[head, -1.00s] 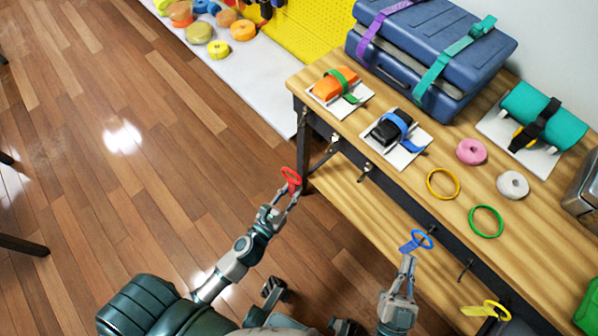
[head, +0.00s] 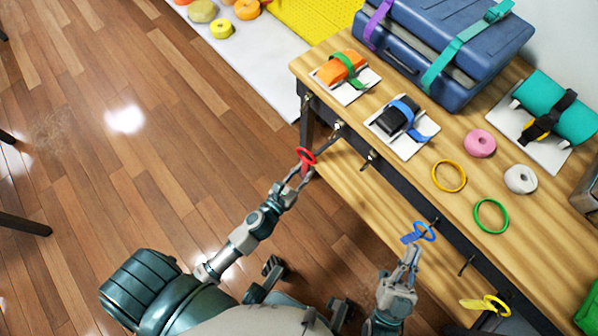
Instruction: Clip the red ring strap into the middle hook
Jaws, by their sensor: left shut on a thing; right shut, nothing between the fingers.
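The red ring strap (head: 305,157) is held in my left gripper (head: 299,173), which is shut on it. Its ring stands out past the fingertips, in the air left of the table's front edge and apart from the hooks. Small hooks line that edge: one (head: 338,129) is nearest the red ring, another (head: 371,158) is further right, and one (head: 466,265) is right of the blue ring. Which one is the middle hook I cannot tell for sure. My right gripper (head: 411,252) is shut and empty, just below the blue ring strap (head: 424,231).
The blue ring strap is at a hook on the front edge; a yellow ring strap (head: 490,305) hangs further right. The wooden table (head: 400,185) holds a blue case (head: 440,50), strapped items, tape rolls, a yellow ring (head: 449,176) and a green ring (head: 491,216). Open floor lies left.

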